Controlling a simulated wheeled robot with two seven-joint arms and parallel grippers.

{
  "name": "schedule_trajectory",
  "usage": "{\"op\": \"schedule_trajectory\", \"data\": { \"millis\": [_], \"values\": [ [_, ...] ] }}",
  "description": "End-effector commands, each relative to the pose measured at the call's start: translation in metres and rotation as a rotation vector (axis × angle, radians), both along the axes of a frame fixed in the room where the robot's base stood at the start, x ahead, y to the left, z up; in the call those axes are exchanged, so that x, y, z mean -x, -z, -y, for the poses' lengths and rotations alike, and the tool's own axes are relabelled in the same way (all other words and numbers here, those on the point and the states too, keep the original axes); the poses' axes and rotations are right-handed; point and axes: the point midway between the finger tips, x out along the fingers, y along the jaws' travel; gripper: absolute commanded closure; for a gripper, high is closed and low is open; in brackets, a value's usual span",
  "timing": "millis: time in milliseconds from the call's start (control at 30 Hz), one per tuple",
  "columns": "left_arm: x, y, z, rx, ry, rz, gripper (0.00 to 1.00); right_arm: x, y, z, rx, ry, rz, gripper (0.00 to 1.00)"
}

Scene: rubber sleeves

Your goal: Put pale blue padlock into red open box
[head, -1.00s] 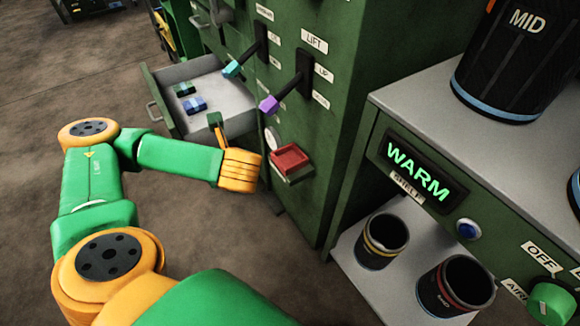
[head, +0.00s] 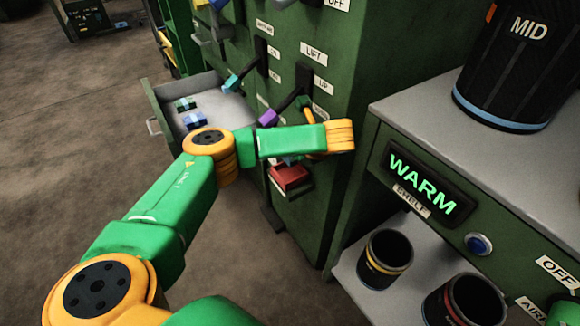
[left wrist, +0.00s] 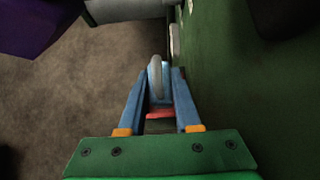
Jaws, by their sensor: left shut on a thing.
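In the left wrist view, my left gripper (left wrist: 162,80) is shut on the pale blue padlock (left wrist: 158,92), its grey shackle pointing away from the palm. The rest of the gripper is hidden there. My right gripper is out of view.
An open drawer (head: 160,100) at the left holds small blue and green items. Purple-tipped (head: 268,118) and teal-tipped (head: 232,82) levers stick out of the green cabinet (head: 340,60) close to my arm. A WARM shelf unit (head: 420,180) with dark cups stands to the right.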

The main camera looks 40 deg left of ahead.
Motion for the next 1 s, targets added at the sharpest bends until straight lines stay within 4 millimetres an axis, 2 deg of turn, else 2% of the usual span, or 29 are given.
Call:
{"op": "schedule_trajectory", "data": {
  "millis": [33,167,333,667,700,1000],
  "values": [
    [0.001,0.009,-0.001,-0.001,-0.001,-0.002,1.00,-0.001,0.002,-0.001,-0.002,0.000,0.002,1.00],
    [0.001,0.022,-0.001,0.001,-0.002,-0.001,1.00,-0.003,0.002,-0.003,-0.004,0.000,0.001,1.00],
    [0.001,0.056,-0.001,-0.001,-0.003,-0.001,1.00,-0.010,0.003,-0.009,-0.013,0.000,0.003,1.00],
    [-0.002,0.061,0.000,0.001,-0.003,0.001,1.00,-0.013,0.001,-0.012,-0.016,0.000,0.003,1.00],
    [-0.002,0.060,0.000,0.001,-0.003,0.001,0.57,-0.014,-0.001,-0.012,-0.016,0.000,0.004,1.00],
    [-0.002,0.059,0.000,0.001,-0.003,0.001,0.56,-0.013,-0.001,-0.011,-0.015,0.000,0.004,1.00]
  ]
}}
